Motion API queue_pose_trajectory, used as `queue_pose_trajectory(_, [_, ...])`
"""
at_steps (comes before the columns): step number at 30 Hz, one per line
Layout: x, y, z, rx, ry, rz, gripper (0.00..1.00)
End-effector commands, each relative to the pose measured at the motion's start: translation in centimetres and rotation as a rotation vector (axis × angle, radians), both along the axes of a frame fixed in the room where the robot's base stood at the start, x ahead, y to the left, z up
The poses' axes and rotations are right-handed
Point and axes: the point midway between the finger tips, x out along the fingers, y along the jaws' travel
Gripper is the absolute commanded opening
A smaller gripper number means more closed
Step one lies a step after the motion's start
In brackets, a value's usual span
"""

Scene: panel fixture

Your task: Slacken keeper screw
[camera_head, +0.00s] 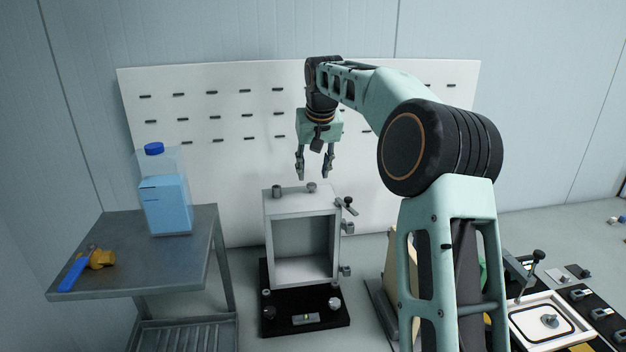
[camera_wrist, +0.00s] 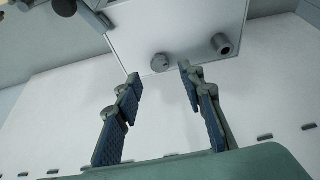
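A grey box-shaped fixture (camera_head: 300,202) with an open front stands on a black base (camera_head: 332,318). On its top are a round knob-like screw head (camera_head: 312,187) and, to the left, a short cylinder (camera_head: 277,190). In the wrist view, the knob (camera_wrist: 160,62) lies just beyond the fingertips, between them, and the cylinder (camera_wrist: 222,43) looks hollow. A lever with a dark ball (camera_head: 347,206) is on the fixture's right side. Which part is the keeper screw is not clear. My gripper (camera_head: 314,176) is open, empty, pointing down above the knob; it shows in the wrist view (camera_wrist: 160,73).
A white slotted panel (camera_head: 215,150) stands close behind the fixture. A metal table (camera_head: 190,258) at left holds a blue-capped jug (camera_head: 165,200) and a blue-and-yellow tool (camera_head: 88,265). A tray (camera_head: 520,318) with parts lies at lower right.

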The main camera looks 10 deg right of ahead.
Motion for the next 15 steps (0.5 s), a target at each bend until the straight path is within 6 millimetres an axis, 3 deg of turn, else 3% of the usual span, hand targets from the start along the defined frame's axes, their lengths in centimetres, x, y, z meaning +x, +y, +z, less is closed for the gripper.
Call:
queue_pose_trajectory(6, [1.2, 0.1, -2.9, 0.001, 0.001, 0.0, 0.36])
queue_pose_trajectory(15, [1.5, 0.1, -3.7, 0.0, 0.0, 0.001, 0.36])
